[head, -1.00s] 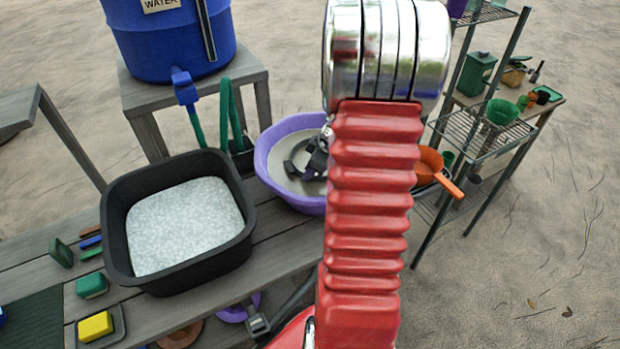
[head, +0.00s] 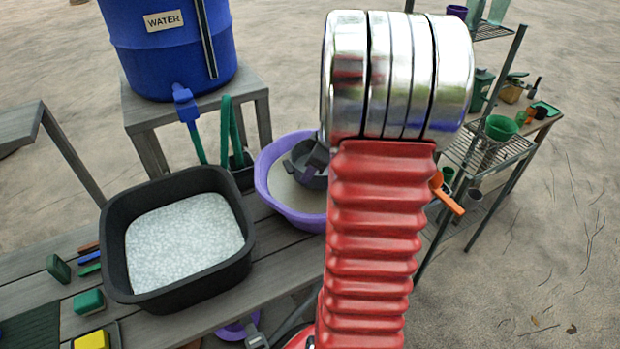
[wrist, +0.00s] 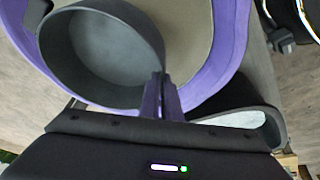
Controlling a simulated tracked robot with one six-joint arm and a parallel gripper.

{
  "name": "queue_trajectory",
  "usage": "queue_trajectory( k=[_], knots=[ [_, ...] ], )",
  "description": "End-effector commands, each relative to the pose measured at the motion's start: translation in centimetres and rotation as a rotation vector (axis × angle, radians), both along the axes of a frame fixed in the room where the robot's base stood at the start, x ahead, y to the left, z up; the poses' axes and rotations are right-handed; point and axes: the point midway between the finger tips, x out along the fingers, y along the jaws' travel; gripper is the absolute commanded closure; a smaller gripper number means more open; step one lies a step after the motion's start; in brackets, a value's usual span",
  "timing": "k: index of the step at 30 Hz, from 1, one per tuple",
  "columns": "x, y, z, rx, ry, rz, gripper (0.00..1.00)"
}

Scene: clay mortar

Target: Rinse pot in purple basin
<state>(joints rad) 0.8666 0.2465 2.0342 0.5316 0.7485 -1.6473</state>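The purple basin (head: 264,183) stands on the grey slatted bench and holds brownish-grey water. The dark grey round pot (wrist: 98,55) is within the basin's outline in the wrist view. In the head view the pot (head: 309,180) shows at the basin's right part, partly behind my arm. My gripper (wrist: 161,97) is shut on the pot's rim, with the fingers close together on its wall. How deep the pot sits in the water is unclear.
A black tub (head: 120,262) of pale, speckled liquid stands left of the basin. A blue water barrel (head: 165,55) with a tap stands behind. Brushes and sponges (head: 89,302) lie at the left. A wire shelf (head: 487,150) stands at the right.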

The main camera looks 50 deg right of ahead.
Motion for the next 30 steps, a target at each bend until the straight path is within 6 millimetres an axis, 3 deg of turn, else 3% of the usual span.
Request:
queue_trajectory(
  k=[21,30],
  knots=[
    [0.1,-0.1,5.1,-0.002,-0.003,0.000,1.00],
    [0.0,0.0,5.5,-0.001,-0.002,-0.001,1.00]
  ],
)
